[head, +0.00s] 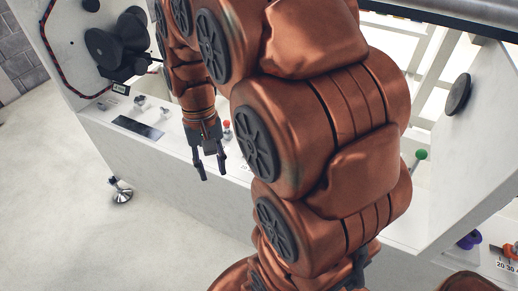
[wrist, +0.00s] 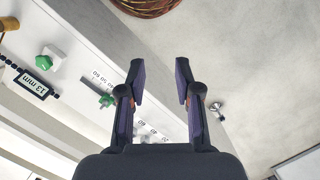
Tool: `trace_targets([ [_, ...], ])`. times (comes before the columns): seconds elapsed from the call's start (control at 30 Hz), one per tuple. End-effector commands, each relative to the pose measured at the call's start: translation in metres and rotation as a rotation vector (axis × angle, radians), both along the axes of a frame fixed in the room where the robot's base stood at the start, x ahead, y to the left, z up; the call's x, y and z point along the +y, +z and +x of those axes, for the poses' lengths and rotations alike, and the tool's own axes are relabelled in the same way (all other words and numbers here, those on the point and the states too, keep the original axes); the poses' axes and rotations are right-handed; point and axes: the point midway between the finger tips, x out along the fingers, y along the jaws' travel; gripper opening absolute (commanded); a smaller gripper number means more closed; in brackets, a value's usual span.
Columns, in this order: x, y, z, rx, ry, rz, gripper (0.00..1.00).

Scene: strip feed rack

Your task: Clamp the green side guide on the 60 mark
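A green knob (wrist: 106,101) sits by a printed scale (wrist: 103,78) on the white rack, left of the fingers. Its mark is too small to read surely. A second green knob (wrist: 44,62) on a white block is further left. I cannot tell which belongs to the green side guide. In the head view my gripper (head: 210,172) hangs in front of the rack's front edge, touching nothing visible. A green ball knob (head: 421,154) shows right of my arm.
A "13 mm" label (wrist: 37,85) is on the rack. My arm hides the rack's middle.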

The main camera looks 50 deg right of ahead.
Motion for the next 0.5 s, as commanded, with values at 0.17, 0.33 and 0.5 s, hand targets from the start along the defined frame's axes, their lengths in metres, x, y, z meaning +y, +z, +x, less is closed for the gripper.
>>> trace_targets([
  [0.17,-0.038,-0.014,0.037,0.028,-0.14,0.016,0.33],
  [0.33,-0.078,-0.029,0.067,0.044,-0.266,0.027,0.33],
  [0.5,-0.121,-0.049,0.09,0.062,-0.384,0.043,0.33],
])
